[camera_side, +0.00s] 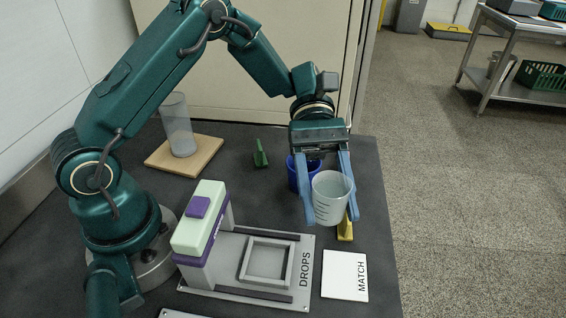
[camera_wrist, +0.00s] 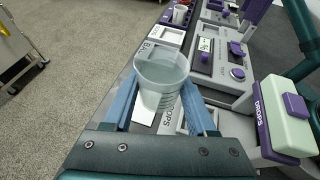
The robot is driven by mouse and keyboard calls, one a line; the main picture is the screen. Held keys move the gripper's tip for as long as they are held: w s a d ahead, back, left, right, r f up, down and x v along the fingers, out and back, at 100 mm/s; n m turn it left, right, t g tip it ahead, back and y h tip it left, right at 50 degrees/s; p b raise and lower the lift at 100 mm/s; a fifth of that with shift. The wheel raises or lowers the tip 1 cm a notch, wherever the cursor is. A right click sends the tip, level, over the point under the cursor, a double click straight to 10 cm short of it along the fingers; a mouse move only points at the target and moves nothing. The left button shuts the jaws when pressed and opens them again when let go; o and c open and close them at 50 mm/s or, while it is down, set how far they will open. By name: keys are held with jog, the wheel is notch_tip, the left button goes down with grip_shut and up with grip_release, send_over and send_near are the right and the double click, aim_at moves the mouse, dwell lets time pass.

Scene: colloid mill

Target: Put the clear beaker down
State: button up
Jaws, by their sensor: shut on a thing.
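The clear beaker (camera_side: 331,198) has dark marks on its side and is held between the blue fingers of my gripper (camera_side: 333,205). It looks close to upright and appears to be above the dark table, though its exact height is hard to judge. In the wrist view the beaker (camera_wrist: 161,78) sits between the two fingers of my gripper (camera_wrist: 163,100), with its open rim toward the camera. The fingers are shut on it.
A blue cup (camera_side: 297,172) stands just behind the beaker, and a yellow piece (camera_side: 345,230) is below it. A DROPS station (camera_side: 303,250) with a square frame and a white MATCH card (camera_side: 345,276) lie in front. A glass cylinder (camera_side: 177,125) stands on a wooden board (camera_side: 204,156).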

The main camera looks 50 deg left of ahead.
send_over(347, 315)
jog(key=s, duration=0.1)
jog(key=f, duration=0.6)
jog(key=shift+d+f, duration=0.2)
jog(key=shift+f, duration=1.95)
jog(key=shift+f, duration=0.15)
jog(key=shift+f, duration=0.15)
jog(key=o, duration=1.4)
